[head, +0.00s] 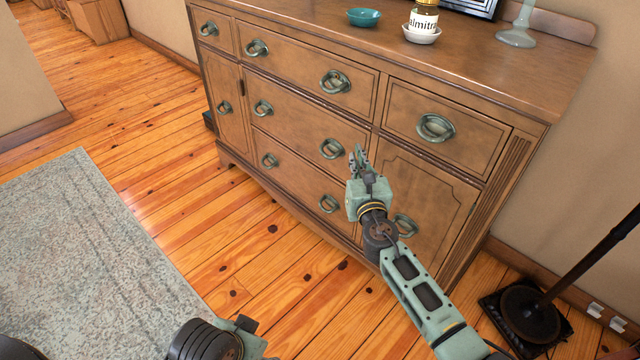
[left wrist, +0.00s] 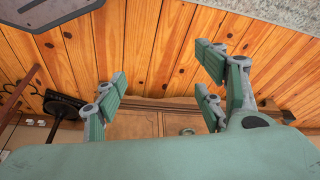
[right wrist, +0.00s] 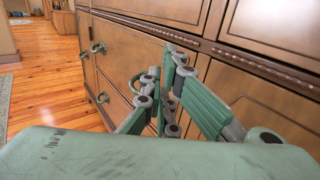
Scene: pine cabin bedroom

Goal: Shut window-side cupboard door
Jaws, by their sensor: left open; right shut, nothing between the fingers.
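The wooden sideboard (head: 290,45) has a cupboard door at each end. The right door (head: 430,195) has a ring handle (head: 405,225) and looks flush or nearly so, but my right arm covers part of it. The left door (head: 227,120) looks flush with the front. No window is in view, so I cannot tell which door is window-side. My right gripper (head: 357,157) is shut and empty in front of the drawers beside the right door; its fingers also show in the right wrist view (right wrist: 170,75). My left gripper (left wrist: 163,92) is open and empty, away from the sideboard.
On the sideboard top stand a teal bowl (head: 364,17), a labelled jar (head: 423,18) on a white dish and a glass item (head: 517,35). A dark stand base (head: 527,315) is on the floor at right. A grey rug (head: 80,260) lies left; the wooden floor between is clear.

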